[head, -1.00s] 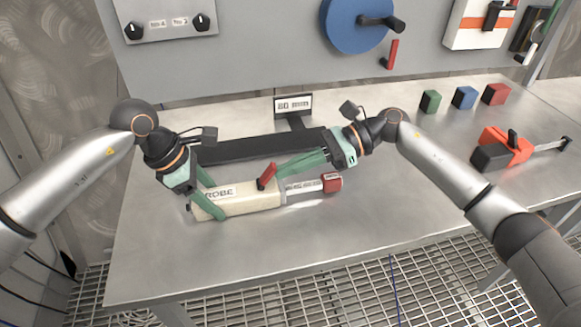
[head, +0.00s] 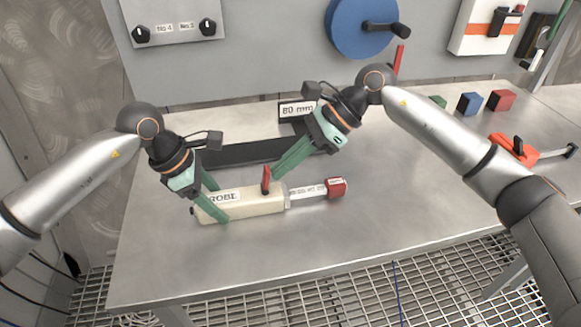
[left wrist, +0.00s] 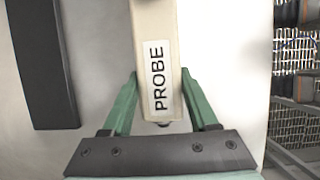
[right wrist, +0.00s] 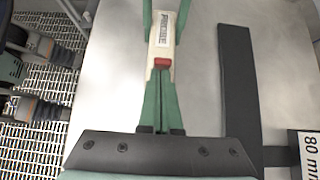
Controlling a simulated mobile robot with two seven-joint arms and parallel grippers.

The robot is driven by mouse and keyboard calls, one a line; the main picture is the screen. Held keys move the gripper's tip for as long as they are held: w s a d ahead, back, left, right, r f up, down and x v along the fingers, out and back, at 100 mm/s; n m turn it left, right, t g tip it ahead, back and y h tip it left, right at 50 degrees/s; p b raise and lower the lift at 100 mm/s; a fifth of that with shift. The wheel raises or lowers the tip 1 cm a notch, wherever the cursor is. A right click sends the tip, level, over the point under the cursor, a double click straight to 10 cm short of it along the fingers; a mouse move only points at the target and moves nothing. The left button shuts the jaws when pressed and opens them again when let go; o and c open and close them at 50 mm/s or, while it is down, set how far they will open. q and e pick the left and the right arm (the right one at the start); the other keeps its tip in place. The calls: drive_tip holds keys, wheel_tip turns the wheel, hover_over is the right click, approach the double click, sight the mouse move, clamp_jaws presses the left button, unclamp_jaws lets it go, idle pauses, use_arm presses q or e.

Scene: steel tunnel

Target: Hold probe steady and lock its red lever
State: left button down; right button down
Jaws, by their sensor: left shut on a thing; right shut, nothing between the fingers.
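The cream probe (head: 247,203) lies on the steel table, its labelled rod and red end block (head: 336,187) pointing right. My left gripper (head: 216,202) is shut around the probe's left end. In the left wrist view the probe (left wrist: 157,60) sits between its two green fingers. The red lever (head: 266,180) stands roughly upright on the probe's right part. My right gripper (head: 275,174) is shut and empty, its tips just right of the lever. In the right wrist view the lever (right wrist: 161,62) shows just beyond the fingertips; contact cannot be told.
A dark bar (head: 240,153) lies behind the probe, with an "80 mm" sign (head: 297,109) near it. Blue (head: 470,102) and red (head: 500,100) blocks and an orange-black tool (head: 515,147) are at the right. The table's front is clear.

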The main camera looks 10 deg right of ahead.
sight(265, 169)
drive_tip(key=shift+a+r+h, duration=0.45)
drive_tip(key=shift+a+h, duration=0.25)
drive_tip(key=shift+h, duration=0.1)
drive_tip(key=shift+a+r+h, duration=0.1)
drive_tip(key=shift+a+h, duration=0.15)
drive_tip(key=shift+h, duration=0.25)
drive_tip(key=shift+r, duration=0.7)
